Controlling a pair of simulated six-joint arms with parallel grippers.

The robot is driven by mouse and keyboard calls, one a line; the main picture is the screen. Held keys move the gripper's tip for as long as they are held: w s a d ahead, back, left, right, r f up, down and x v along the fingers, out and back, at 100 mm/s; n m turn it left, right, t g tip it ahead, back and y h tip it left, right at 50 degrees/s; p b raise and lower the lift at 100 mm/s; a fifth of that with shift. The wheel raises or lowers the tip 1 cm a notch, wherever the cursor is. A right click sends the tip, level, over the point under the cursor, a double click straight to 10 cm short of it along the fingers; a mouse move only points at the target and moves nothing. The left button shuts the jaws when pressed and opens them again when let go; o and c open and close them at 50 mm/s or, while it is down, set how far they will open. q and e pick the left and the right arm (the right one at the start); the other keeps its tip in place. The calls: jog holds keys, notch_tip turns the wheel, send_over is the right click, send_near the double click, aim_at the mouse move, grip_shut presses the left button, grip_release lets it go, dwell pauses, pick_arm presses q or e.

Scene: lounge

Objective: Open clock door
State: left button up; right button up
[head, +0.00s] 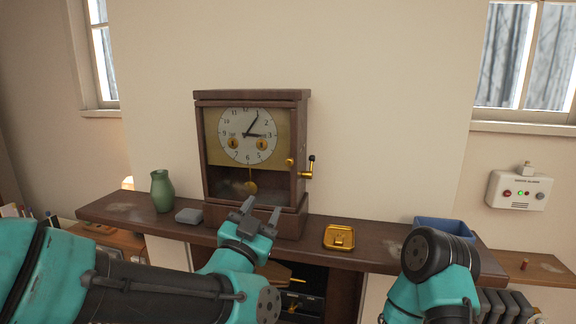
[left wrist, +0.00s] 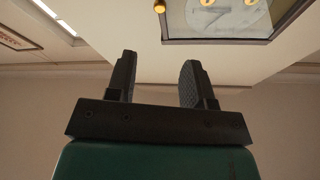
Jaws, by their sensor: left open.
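A brown wooden mantel clock (head: 253,150) stands upright on a dark wood shelf. Its front door frame (head: 204,160) surrounds the white dial and the brass pendulum, and the door looks shut. A small brass knob (head: 290,162) sits at the door's right edge. My left gripper (head: 260,208) is open and empty, in front of the clock's base and below the door. In the left wrist view the gripper's two fingers (left wrist: 157,80) are apart, with the clock front (left wrist: 225,38) above them at the upper right. My right arm is at the lower right; its fingertips are not visible.
A brass crank (head: 309,168) sticks out from the clock's right side. On the shelf (head: 375,243) are a green vase (head: 162,191), a grey box (head: 189,216), a gold tray (head: 339,238) and a blue bin (head: 445,226). A white alarm box (head: 518,190) hangs on the right wall.

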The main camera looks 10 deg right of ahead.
aim_at(288, 164)
pick_arm(q)
jog(key=x, duration=1.5)
jog(key=shift+w+d+r, duration=0.1)
jog(key=shift+w, duration=0.2)
jog(key=shift+c, duration=0.4)
grip_shut()
